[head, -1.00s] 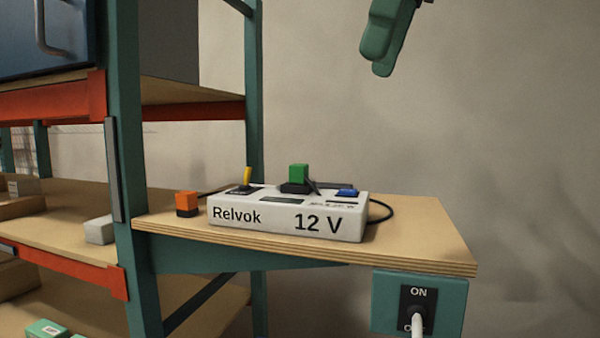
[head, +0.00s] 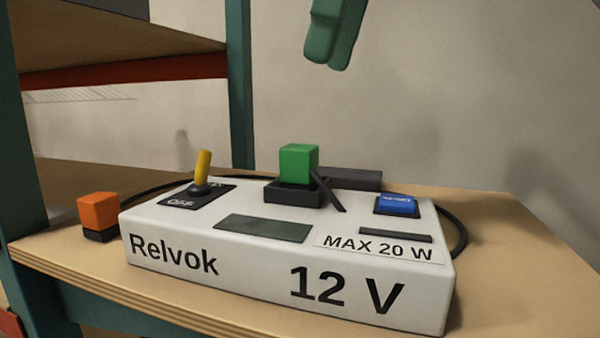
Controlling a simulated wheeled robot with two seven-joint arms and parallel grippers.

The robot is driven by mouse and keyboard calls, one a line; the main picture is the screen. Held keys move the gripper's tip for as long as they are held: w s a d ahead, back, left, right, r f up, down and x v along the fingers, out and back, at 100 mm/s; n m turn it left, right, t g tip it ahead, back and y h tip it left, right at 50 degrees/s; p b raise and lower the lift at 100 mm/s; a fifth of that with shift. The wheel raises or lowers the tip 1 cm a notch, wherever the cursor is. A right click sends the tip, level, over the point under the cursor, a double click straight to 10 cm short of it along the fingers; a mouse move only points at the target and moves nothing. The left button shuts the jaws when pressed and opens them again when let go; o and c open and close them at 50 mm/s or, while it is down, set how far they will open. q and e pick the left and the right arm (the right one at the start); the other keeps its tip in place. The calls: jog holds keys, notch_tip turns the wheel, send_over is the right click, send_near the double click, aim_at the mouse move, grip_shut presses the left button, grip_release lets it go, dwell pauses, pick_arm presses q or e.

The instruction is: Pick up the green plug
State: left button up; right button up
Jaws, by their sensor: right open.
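The green plug (head: 298,163) is a small green block. It sits upright in a black socket (head: 294,191) on top of the white console (head: 190,260), which is lettered "Relvok" and "12 V". My right gripper (head: 331,60) hangs at the top of the head view, above the plug and a little to its right, apart from it. It is open and empty; only its green fingers show, partly overlapping. My left gripper is not in view.
The console's top carries a yellow toggle switch (head: 202,172) near an "OFF" label and a blue button (head: 396,204). An orange block (head: 98,213) with a black base stands left of the console on the wooden shelf (head: 500,232). A rack post (head: 238,90) rises behind.

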aim_at(302, 146)
jog(key=x, duration=0.3)
jog(key=shift+w+f+b, duration=0.3)
jog(key=shift+w+f, duration=0.05)
jog(key=shift+w, duration=0.05)
jog(key=shift+x, duration=0.8)
jog(key=x, duration=0.3)
jog(key=shift+w+a+f, duration=0.15)
jog(key=shift+w+f, duration=0.05)
jog(key=shift+f, duration=0.1)
jog(key=shift+a+f, duration=0.1)
jog(key=shift+f, duration=0.2)
jog(key=shift+s, duration=0.1)
jog(key=shift+c, duration=0.2)
jog(key=c, duration=1)
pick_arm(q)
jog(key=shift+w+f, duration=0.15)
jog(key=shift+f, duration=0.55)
pick_arm(e)
jog(key=shift+c, duration=0.2)
